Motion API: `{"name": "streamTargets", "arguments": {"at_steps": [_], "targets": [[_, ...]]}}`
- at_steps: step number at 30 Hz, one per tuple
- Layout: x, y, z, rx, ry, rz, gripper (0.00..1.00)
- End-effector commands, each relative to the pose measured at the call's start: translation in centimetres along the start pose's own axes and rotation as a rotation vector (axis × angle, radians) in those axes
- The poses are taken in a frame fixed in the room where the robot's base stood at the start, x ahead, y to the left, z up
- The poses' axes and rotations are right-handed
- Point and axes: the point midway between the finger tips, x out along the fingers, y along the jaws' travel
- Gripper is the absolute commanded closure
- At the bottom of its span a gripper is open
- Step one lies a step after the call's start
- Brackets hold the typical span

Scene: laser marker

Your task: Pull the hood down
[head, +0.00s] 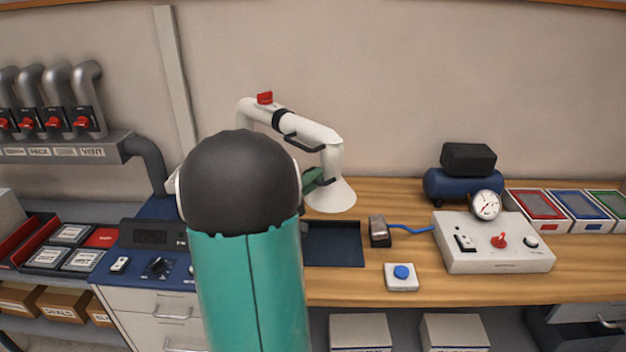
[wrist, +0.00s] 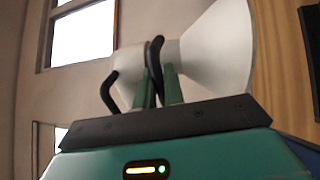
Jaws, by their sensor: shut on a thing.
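The hood (head: 330,195) is a white cone at the end of a jointed white extraction arm (head: 310,130), low over the bench in the head view. It also shows large in the wrist view (wrist: 222,48), with a black loop handle (wrist: 154,70) at its neck. My gripper (wrist: 160,88) has its green fingers shut on the black handle. In the head view my gripper (head: 314,180) shows only in part beside the hood; my dark and teal arm hides the rest.
A dark tray (head: 335,244) lies on the bench below the hood. A small metal pedal-like block (head: 379,231), a blue button box (head: 401,277) and a grey control box (head: 492,243) stand to the right. A blue compressor (head: 463,183) stands behind.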

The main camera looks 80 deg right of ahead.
Motion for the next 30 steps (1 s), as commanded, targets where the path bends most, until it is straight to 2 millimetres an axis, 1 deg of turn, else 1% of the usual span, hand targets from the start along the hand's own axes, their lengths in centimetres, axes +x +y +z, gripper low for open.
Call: {"name": "streamTargets", "arguments": {"at_steps": [7, 10, 14, 21, 22, 24, 30], "targets": [[-0.9, -3.8, -0.1, -0.006, 0.004, -0.006, 1.0], [-1.1, -5.0, -0.1, -0.005, 0.003, -0.005, 1.0], [-1.2, -5.6, 0.0, -0.002, 0.002, -0.003, 1.0], [-1.2, -5.5, 0.0, 0.0, 0.002, -0.002, 1.0], [-1.2, -5.5, 0.0, 0.0, 0.002, -0.001, 0.86], [-1.2, -5.5, 0.0, 0.0, 0.002, -0.001, 0.73], [-1.1, -5.5, 0.0, -0.001, 0.001, -0.002, 0.73]]}}
